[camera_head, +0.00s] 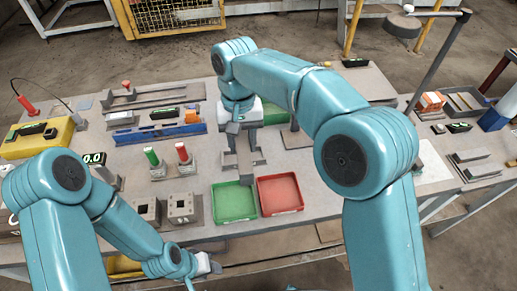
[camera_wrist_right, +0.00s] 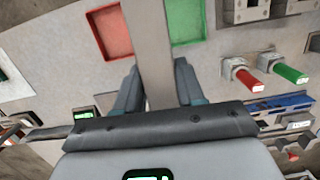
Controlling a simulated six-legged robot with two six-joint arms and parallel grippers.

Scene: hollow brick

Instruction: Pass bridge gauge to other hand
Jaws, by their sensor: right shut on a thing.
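My right gripper (camera_head: 241,134) reaches down over the middle of the bench in the head view. It is shut on a plain grey bar, which I take for the bridge gauge (camera_head: 245,168). In the right wrist view the gauge (camera_wrist_right: 150,45) runs up between the two fingers (camera_wrist_right: 155,92), past the red and green trays. The fingers hide part of it. My left gripper (camera_head: 210,265) is low near the bench's front edge, apart from the gauge. Its jaws are too small and partly hidden to read.
A green tray (camera_head: 234,211) and a red tray (camera_head: 300,206) lie in front of the right gripper. A green plug gauge (camera_head: 151,156) and a red one (camera_head: 182,152) stand to the left, with grey blocks (camera_head: 181,208) before them. A yellow case (camera_head: 38,141) sits far left.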

